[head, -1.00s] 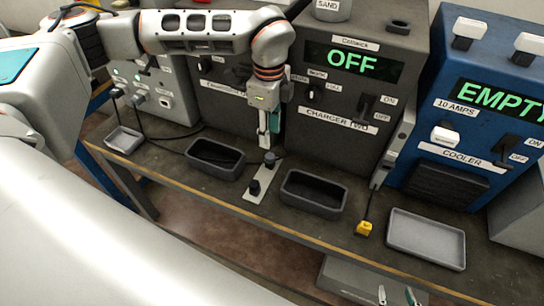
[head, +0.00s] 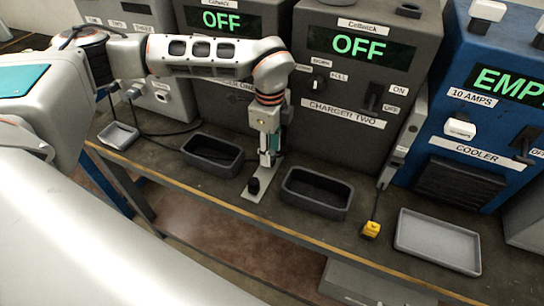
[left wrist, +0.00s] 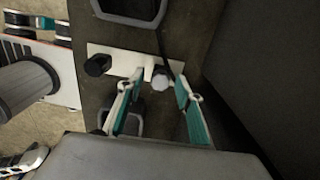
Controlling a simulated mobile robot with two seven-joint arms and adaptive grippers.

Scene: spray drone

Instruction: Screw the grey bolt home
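A pale metal plate (head: 262,193) lies on the bench between two dark trays and carries two fittings. One is a black knob (head: 253,186), also seen in the left wrist view (left wrist: 97,65). The other is a light grey round bolt head (left wrist: 161,80), at the plate's right end in the left wrist view; the gripper hides it in the head view. My left gripper (head: 269,160) points down over that end of the plate. Its teal-padded fingers stand apart on either side of the bolt head, with a gap showing. Whether they touch it I cannot tell. My right gripper is out of view.
Dark trays (head: 213,166) and (head: 345,203) flank the plate closely. A lighter tray (head: 466,266) and a yellow connector (head: 371,230) on a cable lie further right. The charger two housing (head: 318,139) rises close behind the gripper. The bench's front edge is near.

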